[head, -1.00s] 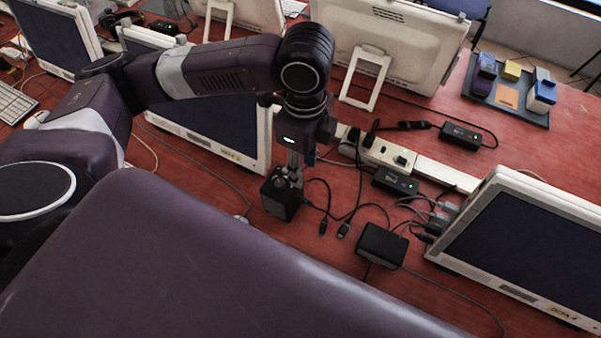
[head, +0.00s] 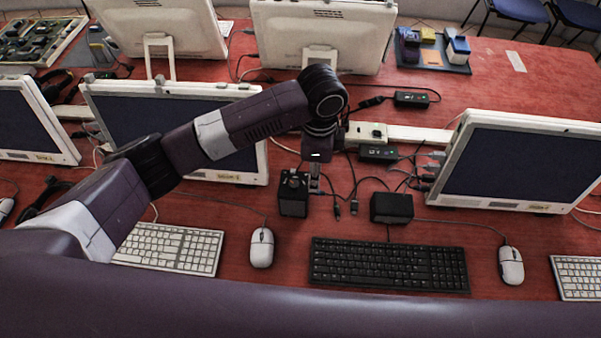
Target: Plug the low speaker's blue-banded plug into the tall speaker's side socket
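The tall speaker (head: 293,195) is a black upright box left of centre on the red table. The low speaker (head: 391,207) is a wider black box to its right. My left gripper (head: 315,186) points down close to the tall speaker's right side. Its fingers are small and partly hidden, so I cannot tell whether they are shut or hold anything. Two dark cable ends (head: 345,208) lie on the table between the speakers. I cannot make out a blue band on either, nor the side socket. My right gripper is out of view.
A power strip (head: 400,134) and a black adapter (head: 378,153) lie behind the speakers. A monitor (head: 515,165) stands at right, another (head: 180,130) behind my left arm. A black keyboard (head: 388,264) and white mice (head: 262,248) lie in front. Thin cables cross between.

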